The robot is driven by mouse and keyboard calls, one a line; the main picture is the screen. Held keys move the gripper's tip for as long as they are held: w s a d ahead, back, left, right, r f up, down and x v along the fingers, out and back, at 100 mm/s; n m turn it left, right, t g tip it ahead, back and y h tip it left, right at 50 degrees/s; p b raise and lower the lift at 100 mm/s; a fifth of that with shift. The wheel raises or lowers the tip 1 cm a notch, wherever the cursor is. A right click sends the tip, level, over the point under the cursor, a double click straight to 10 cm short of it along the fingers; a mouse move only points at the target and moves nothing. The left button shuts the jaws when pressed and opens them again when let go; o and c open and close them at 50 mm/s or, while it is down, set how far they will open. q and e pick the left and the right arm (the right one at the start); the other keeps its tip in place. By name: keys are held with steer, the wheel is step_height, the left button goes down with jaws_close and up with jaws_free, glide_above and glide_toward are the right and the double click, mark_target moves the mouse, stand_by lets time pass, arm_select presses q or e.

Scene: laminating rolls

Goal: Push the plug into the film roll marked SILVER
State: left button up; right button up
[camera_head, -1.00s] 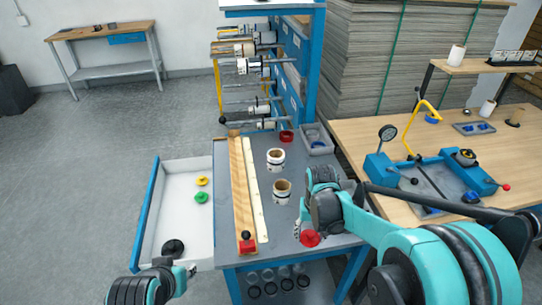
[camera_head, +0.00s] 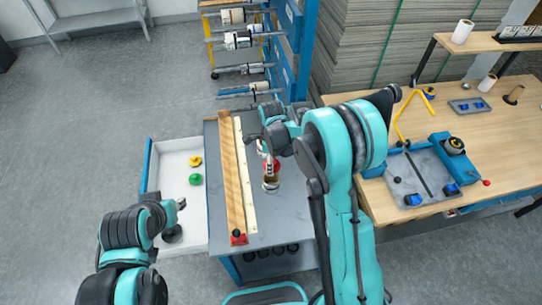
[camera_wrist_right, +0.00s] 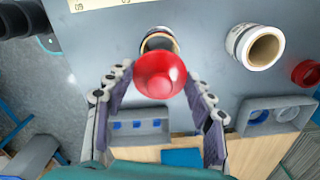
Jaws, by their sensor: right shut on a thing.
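My right gripper (camera_wrist_right: 158,95) is shut on a red plug (camera_wrist_right: 160,76), which also shows in the head view (camera_head: 273,167). The plug is held over the mouth of a film roll (camera_wrist_right: 157,44) standing on the grey table; this roll is seen below the plug in the head view (camera_head: 270,185). The plug hides much of the roll's mouth, so I cannot tell whether they touch. A second roll (camera_wrist_right: 255,47), white with a brown core, stands beside it. I cannot read SILVER on either. My left gripper (camera_head: 179,204) hangs over the white drawer; its jaws are unclear.
A yellow plug (camera_head: 196,160) and a green plug (camera_head: 195,179) lie in the drawer (camera_head: 170,155). A wooden strip (camera_head: 232,185) and a pale ruler (camera_head: 244,180) lie along the table. A red ring (camera_wrist_right: 306,73) and a grey bin (camera_wrist_right: 285,119) are near the second roll.

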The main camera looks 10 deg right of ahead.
steer(key=shift+f, duration=0.25)
step_height(320, 180, down, 8)
steer(key=b, duration=0.5)
steer(key=shift+s, duration=0.1)
stand_by(1.0)
steer(key=shift+f, duration=0.1)
stand_by(0.5)
steer(key=o, duration=1.1)
steer(key=shift+o, duration=0.4)
